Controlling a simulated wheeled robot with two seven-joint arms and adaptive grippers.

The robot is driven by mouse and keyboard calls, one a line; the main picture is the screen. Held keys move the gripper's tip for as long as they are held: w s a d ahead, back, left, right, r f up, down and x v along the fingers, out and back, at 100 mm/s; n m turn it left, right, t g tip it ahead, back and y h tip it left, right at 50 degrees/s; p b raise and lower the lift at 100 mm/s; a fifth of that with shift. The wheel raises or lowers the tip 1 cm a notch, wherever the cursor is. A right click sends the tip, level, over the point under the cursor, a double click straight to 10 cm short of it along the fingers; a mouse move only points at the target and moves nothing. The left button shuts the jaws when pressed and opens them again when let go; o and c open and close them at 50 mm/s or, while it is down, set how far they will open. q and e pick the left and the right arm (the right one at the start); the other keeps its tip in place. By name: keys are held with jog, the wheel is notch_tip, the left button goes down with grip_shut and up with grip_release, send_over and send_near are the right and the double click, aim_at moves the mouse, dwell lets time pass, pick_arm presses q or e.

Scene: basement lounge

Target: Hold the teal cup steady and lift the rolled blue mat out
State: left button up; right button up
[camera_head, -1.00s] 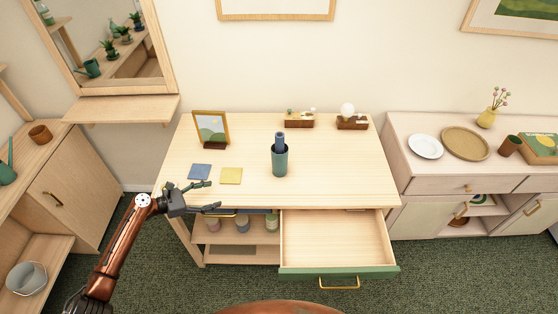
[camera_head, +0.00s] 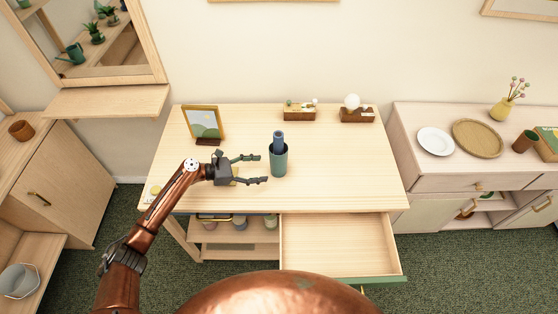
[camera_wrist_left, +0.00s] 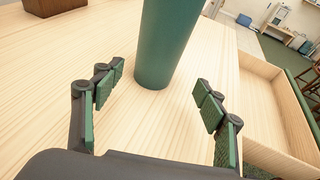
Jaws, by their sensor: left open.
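The teal cup (camera_head: 279,164) stands upright on the light wooden table, with the rolled blue mat (camera_head: 278,140) sticking up out of its top. My left gripper (camera_head: 255,169) is open just left of the cup, its fingers pointing toward it. In the left wrist view the cup (camera_wrist_left: 167,45) stands ahead of the open fingers (camera_wrist_left: 158,98), apart from them and roughly between their lines; its top and the mat are out of that frame. My right gripper is not in view.
An open drawer (camera_head: 338,246) juts out below the table's front edge. A picture frame (camera_head: 203,123) stands at the back left, and two wooden blocks with ornaments (camera_head: 299,113) (camera_head: 356,115) at the back. The table right of the cup is clear.

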aim_at(276, 167)
pick_arm(q)
jog(key=shift+w+d+f+b, duration=0.25)
jog(key=shift+w+d+f, duration=0.25)
jog(key=shift+d, duration=0.15)
jog(key=shift+w+d+f+b, duration=0.25)
jog(key=shift+w+d+f, duration=0.1)
jog(key=shift+d+f, duration=0.2)
jog(key=x, duration=0.3)
jog(key=shift+d+r, duration=0.25)
jog(key=shift+d, duration=0.25)
jog(key=shift+w+d+f, duration=0.1)
jog(key=shift+d, duration=0.3)
jog(key=shift+c, duration=0.3)
jog(key=c, duration=0.8)
jog(key=shift+c, duration=1.4)
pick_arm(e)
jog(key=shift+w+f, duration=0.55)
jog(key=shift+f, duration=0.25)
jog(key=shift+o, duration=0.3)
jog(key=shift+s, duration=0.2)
